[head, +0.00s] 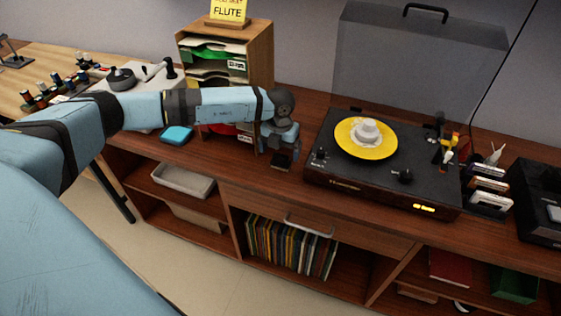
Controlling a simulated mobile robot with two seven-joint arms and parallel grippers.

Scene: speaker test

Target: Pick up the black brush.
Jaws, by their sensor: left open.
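My left arm reaches in from the left, and its gripper (280,152) points down over the wooden cabinet top, between the paper sorter and the record player. The gripper is open. A small dark block shows at its fingertips, close to the cabinet top; I cannot tell whether this is the black brush or part of the gripper. No other thing is clearly the brush. The fingers and the wrist hide part of the surface there. My right gripper is not in view.
The record player (330,179) with a yellow record (353,148) and a raised clear lid stands to the right of the gripper. A wooden paper sorter (262,55) stands behind my arm. A blue cloth-like item (177,134) lies left. Cassettes (490,185) stand far right.

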